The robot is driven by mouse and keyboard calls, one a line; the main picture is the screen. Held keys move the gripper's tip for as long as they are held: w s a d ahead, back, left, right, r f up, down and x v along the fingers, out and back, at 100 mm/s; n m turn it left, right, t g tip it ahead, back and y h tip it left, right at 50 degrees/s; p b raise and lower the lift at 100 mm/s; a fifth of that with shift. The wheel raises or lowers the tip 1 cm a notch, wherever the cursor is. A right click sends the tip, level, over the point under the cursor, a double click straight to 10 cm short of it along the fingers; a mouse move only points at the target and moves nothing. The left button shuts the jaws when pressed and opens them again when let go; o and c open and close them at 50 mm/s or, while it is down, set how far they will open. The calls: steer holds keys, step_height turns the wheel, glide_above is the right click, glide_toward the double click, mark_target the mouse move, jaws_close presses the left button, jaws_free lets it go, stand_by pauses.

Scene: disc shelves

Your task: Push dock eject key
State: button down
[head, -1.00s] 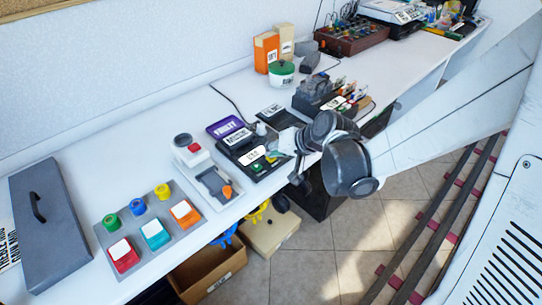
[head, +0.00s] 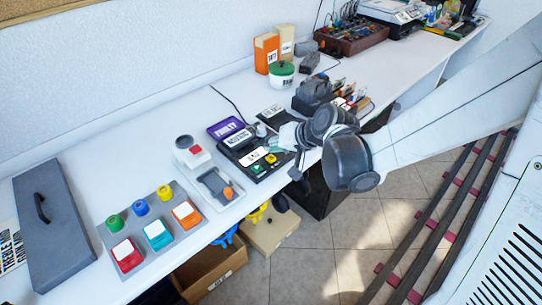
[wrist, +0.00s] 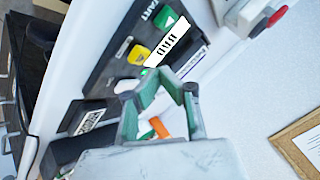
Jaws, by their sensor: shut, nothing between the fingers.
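The black dock (head: 248,146) lies on the white bench, with a yellow key (head: 270,158) and a green key (head: 257,168) at its front end. In the wrist view the yellow key (wrist: 138,53) and the green key (wrist: 165,18), marked with a triangle, sit beside a white label (wrist: 175,42). I cannot read which key is eject. My gripper (wrist: 168,82) is shut and empty, with green inner pads, close over the dock's edge on the near side of the yellow key. In the head view my wrist partly hides the fingers.
A grey tray with an orange knob (head: 228,192) stands left of the dock. A red-button box (head: 196,152) is behind it. A dark rack of cards (head: 318,92) stands beyond my arm.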

mark_target(272, 158)
steer(key=shift+r+p, duration=1.4)
steer(key=shift+r, duration=0.75)
steer(key=shift+s+d+r, duration=0.15)
steer(key=shift+d+r, duration=0.05)
steer(key=shift+r, duration=0.1)
steer(key=s+d+r+h+p, duration=0.1)
steer(key=s+d+r+h, duration=0.2)
steer(key=s+d+r, duration=0.3)
steer(key=s+d+r+h+p, duration=0.2)
steer(key=s+d+r+h, duration=0.1)
steer(key=s+d+r, duration=0.4)
steer(key=s+d, duration=0.3)
steer(key=s, duration=0.4)
steer(key=shift+s+r+t+h, duration=0.15)
steer(key=shift+r+t+h, duration=0.05)
steer(key=shift+t+h, duration=0.1)
